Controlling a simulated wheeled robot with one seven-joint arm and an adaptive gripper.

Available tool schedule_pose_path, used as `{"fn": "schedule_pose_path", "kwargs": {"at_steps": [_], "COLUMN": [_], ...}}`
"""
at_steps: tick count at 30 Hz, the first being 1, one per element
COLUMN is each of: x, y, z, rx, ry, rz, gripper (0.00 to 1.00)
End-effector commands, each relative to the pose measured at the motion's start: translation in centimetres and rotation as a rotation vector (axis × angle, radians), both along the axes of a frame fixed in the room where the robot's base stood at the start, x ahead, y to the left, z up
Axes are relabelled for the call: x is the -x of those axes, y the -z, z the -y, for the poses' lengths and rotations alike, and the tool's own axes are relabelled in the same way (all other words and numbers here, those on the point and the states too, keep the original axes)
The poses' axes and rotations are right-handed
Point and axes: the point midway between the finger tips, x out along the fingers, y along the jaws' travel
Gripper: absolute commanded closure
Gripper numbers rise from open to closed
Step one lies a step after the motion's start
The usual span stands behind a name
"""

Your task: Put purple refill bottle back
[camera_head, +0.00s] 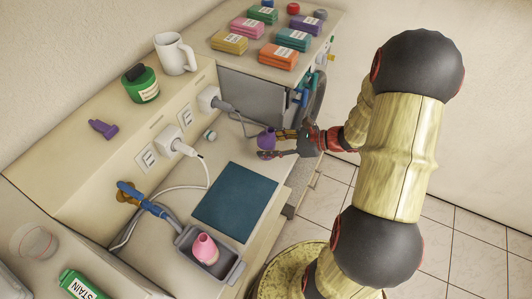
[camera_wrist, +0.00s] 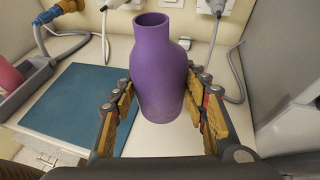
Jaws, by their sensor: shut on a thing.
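The purple refill bottle (camera_wrist: 162,75) stands upright between the fingers of my gripper (camera_head: 272,144), with its open neck up. In the head view the bottle (camera_head: 266,139) shows small at the fingertips, over the counter beyond the blue mat. The gripper is shut on the bottle's body, with a padded finger on each side. I cannot tell whether its base touches the counter. A pink bottle (camera_head: 205,248) stands in a grey tray (camera_head: 185,243) at the near end of the counter.
The blue mat (camera_head: 235,198) lies bare. Plugs and cables line the wall ledge, which holds a white mug (camera_head: 175,54), a green jar (camera_head: 141,84) and a small purple object (camera_head: 103,128). Coloured packets (camera_head: 279,57) lie on the far raised top. A grey panel (camera_head: 255,95) stands behind my gripper.

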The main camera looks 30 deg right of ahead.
Motion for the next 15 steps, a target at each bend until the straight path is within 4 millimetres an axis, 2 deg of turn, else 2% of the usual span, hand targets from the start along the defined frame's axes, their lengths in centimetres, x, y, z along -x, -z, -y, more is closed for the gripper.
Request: {"fn": "schedule_pose_path", "kwargs": {"at_steps": [2, 11, 15], "x": [-0.7, -2.1, -2.2], "y": [1.1, 2.7, 5.0], "z": [0.1, 0.5, 0.5], "rx": [0.0, 0.0, -0.001], "ry": [-0.001, -0.001, 0.0], "rz": [0.0, 0.0, -0.001], "gripper": [0.84, 0.84, 0.84]}}
